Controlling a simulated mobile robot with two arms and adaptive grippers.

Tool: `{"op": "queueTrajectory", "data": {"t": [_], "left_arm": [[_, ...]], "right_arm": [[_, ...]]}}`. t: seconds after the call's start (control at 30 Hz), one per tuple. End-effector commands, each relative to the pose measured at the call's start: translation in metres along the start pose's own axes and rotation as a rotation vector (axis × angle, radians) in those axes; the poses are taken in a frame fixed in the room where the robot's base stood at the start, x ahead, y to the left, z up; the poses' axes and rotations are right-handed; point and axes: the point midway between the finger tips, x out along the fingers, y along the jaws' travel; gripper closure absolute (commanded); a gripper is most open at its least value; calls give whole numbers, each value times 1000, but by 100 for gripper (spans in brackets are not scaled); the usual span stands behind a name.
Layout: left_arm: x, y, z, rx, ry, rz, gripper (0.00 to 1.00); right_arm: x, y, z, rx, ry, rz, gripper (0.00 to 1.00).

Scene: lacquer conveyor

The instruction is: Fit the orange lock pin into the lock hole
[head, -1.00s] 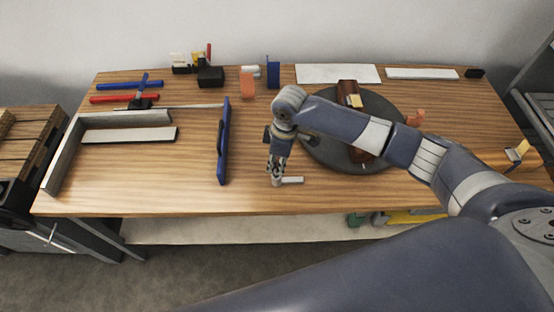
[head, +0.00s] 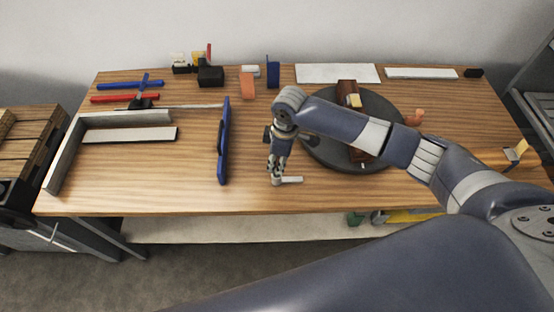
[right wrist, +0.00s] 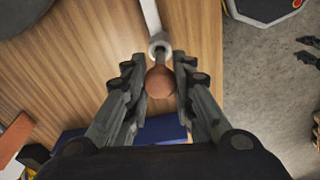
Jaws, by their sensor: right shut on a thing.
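My right gripper (head: 275,180) points down near the front edge of the workbench. In the right wrist view its fingers (right wrist: 160,82) are shut on the round orange-brown head of the lock pin (right wrist: 161,84). A short grey shaft runs from the head toward a light grey ring, the lock hole (right wrist: 159,47), at the end of a flat bar (right wrist: 150,16). The shaft overlaps the ring in this view; I cannot tell how deep it sits. In the head view the bar (head: 292,180) lies just right of the fingertips. My left gripper is not in view.
A dark round turntable (head: 320,155) with a brown block stands behind my right arm. A blue upright panel (head: 224,145) stands left of the gripper. A grey angled rail (head: 62,160) is at the far left. The wood between panel and gripper is clear.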

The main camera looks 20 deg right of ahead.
Motion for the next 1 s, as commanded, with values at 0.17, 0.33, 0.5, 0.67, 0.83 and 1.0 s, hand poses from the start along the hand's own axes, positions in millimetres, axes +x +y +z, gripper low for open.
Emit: {"op": "queueTrajectory", "data": {"t": [0.17,0.33,0.5,0.67,0.83,1.0], "left_arm": [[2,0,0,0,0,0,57],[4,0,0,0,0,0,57],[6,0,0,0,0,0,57],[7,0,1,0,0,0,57],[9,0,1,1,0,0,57],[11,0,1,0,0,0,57]], "right_arm": [[4,0,0,0,0,0,100],[8,0,1,0,0,0,100],[12,0,1,0,0,0,100],[16,0,2,0,0,0,100],[21,0,2,1,0,-1,100],[25,0,3,1,0,-1,100]]}}
